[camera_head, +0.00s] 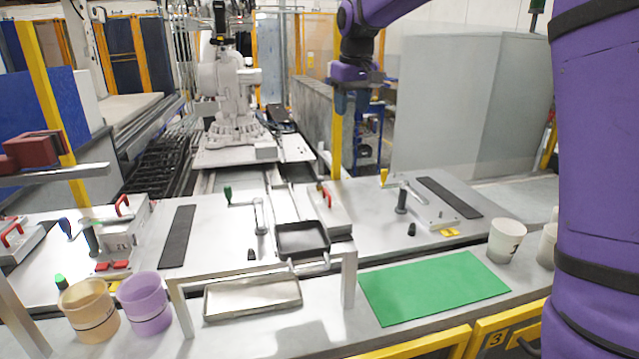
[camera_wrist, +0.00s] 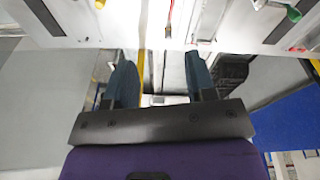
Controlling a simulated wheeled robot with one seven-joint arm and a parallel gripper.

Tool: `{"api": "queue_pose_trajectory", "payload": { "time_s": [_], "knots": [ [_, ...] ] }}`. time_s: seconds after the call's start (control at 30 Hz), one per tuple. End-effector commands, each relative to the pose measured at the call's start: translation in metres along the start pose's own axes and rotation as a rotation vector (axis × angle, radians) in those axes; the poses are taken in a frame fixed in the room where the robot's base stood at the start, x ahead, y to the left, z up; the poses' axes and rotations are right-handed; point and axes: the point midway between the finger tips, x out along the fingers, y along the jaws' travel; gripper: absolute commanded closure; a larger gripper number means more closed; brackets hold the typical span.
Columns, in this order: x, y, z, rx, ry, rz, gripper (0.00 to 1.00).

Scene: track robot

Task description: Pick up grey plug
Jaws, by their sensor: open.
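Two small dark plug-like pieces stand on the grey worktop in the head view. One dark piece (camera_head: 411,229) is right of centre, and the other dark piece (camera_head: 251,255) is left of the black pan. I cannot tell which, if either, is the grey plug. My gripper (camera_head: 353,103) hangs high at the top centre, well above and behind the worktop. In the wrist view my gripper (camera_wrist: 160,75) has its two blue-grey fingers apart with nothing between them.
A green mat (camera_head: 435,287) lies at the front right beside a white cup (camera_head: 506,240). A black pan (camera_head: 302,239) sits near a metal frame (camera_head: 349,279). Orange (camera_head: 90,310) and purple (camera_head: 146,303) cups stand front left. A white robot (camera_head: 232,95) stands behind.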

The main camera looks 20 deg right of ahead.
Motion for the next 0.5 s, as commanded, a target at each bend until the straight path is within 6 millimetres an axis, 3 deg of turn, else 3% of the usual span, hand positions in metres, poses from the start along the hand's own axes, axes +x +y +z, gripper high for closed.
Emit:
{"api": "queue_pose_trajectory", "payload": {
  "time_s": [0.2, 0.5],
  "knots": [
    [0.055, 0.003, -0.065, -0.037, -0.058, -0.017, 0.49],
    [0.140, 0.004, -0.130, -0.079, -0.126, -0.040, 0.49]
  ]
}}
